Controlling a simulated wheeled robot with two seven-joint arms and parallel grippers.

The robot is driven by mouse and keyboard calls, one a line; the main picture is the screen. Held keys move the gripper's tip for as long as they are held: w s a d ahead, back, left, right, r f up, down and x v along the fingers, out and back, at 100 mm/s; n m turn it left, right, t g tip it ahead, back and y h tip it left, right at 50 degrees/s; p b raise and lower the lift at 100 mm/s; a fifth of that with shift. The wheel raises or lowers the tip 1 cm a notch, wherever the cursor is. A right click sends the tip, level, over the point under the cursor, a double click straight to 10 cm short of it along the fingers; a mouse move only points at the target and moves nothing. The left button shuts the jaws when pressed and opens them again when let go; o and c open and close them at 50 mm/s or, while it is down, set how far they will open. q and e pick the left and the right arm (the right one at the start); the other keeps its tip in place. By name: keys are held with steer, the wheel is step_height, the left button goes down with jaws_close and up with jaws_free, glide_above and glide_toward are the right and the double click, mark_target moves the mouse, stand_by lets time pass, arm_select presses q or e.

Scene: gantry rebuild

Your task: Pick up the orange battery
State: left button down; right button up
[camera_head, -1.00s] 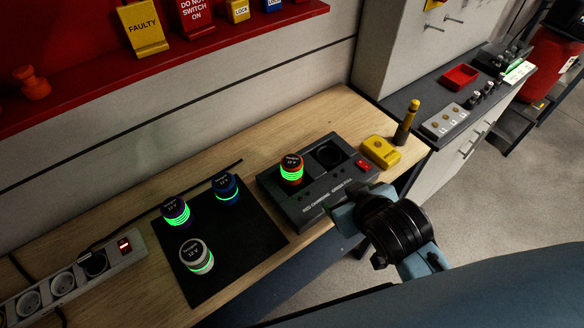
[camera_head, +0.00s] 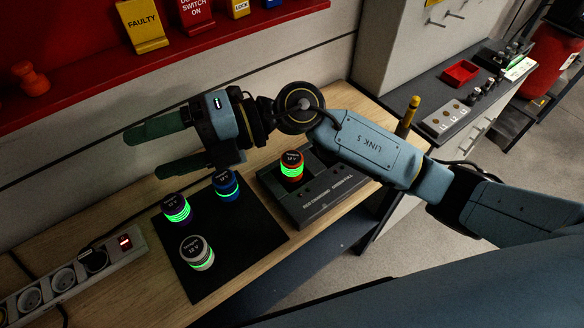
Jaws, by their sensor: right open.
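The orange battery (camera_head: 291,167), a short cylinder with a dark top and a glowing green band, stands upright in the left socket of the dark charger (camera_head: 318,207). My right gripper (camera_head: 147,153) is open and empty, its two dark green fingers pointing left. It is above the bench, to the left of the orange battery, over the back of the black mat. My right arm passes just behind and to the right of the battery and hides the charger's other socket. My left gripper is not in view.
On the black mat (camera_head: 237,262) stand a purple battery (camera_head: 177,208), a blue battery (camera_head: 226,186) and a white battery (camera_head: 197,253). A power strip (camera_head: 75,277) lies at the left. A red shelf (camera_head: 90,82) with tags and padlocks runs along the wall behind.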

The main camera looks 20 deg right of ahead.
steer(key=w+d+f+n+h, duration=0.2)
steer(key=d+f+h, duration=0.2)
steer(key=f+h, duration=0.35)
steer(key=m+t+h, duration=0.1)
steer(key=h, duration=0.9)
glide_toward(291, 157)
steer(key=shift+s+f, duration=0.15)
steer(key=shift+s, duration=0.35)
step_height(291, 157, down, 7)
steer(key=shift+f+p, duration=0.2)
steer(key=shift+p, duration=0.3)
steer(key=f, duration=0.2)
steer(key=f+p, duration=0.1)
steer(key=f, duration=0.1)
steer(key=shift+w+d, duration=0.15)
steer(key=shift+w, duration=0.15)
steer(key=shift+f, duration=0.65)
steer(key=shift+w+r, duration=0.1)
steer(key=c, duration=1.3)
